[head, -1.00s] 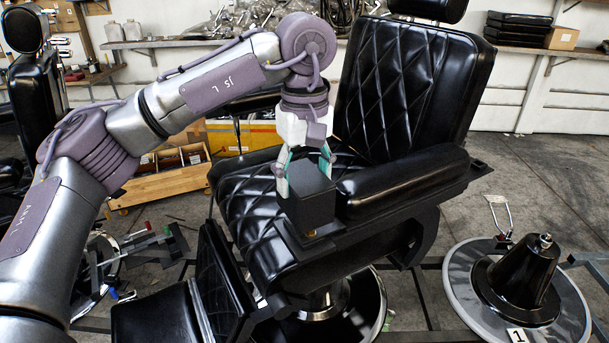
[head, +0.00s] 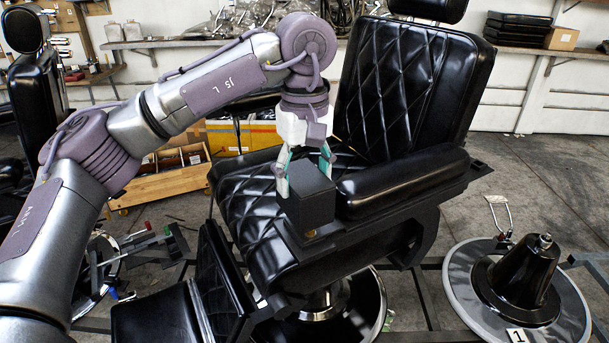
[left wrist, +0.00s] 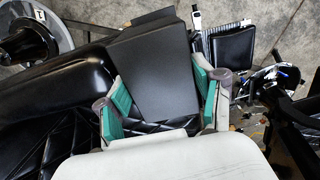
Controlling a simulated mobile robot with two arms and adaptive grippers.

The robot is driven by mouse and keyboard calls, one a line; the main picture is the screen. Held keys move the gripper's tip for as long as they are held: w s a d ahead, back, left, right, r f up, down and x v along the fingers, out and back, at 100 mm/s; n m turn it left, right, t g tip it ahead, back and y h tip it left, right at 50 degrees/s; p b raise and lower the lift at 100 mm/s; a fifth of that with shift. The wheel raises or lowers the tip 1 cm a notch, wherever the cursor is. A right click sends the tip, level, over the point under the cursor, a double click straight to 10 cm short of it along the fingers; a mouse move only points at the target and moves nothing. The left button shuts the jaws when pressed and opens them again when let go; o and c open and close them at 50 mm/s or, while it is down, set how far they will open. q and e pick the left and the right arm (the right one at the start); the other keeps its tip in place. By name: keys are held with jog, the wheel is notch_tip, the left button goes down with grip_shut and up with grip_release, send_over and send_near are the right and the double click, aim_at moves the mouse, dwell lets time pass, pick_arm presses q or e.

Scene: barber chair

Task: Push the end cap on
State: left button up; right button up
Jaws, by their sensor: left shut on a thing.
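The end cap (head: 311,198) is a dark box-shaped piece at the front end of the chair's armrest (head: 405,182). In the head view it sits right against the armrest's front; whether a gap is left between them I cannot tell. My left gripper (head: 304,172) points down and is shut on the end cap from above. In the left wrist view the end cap (left wrist: 152,75) lies between the green-padded fingers, next to the black armrest (left wrist: 60,85). My right gripper is not in view.
The black barber chair's quilted backrest (head: 405,85) rises behind the armrest. A footrest (head: 225,285) is at the front. A chair base with a number 1 tag (head: 518,285) stands on the floor at right. A wooden crate (head: 165,183) is behind at left.

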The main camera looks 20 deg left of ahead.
aim_at(304, 175)
pick_arm(q)
jog(key=shift+f+b, duration=1.9)
jog(key=shift+f, duration=0.7)
jog(key=o, duration=1.3)
jog(key=shift+r, duration=0.1)
jog(key=shift+o, duration=0.2)
notch_tip(304, 175, up, 12)
jog(key=shift+f, duration=0.1)
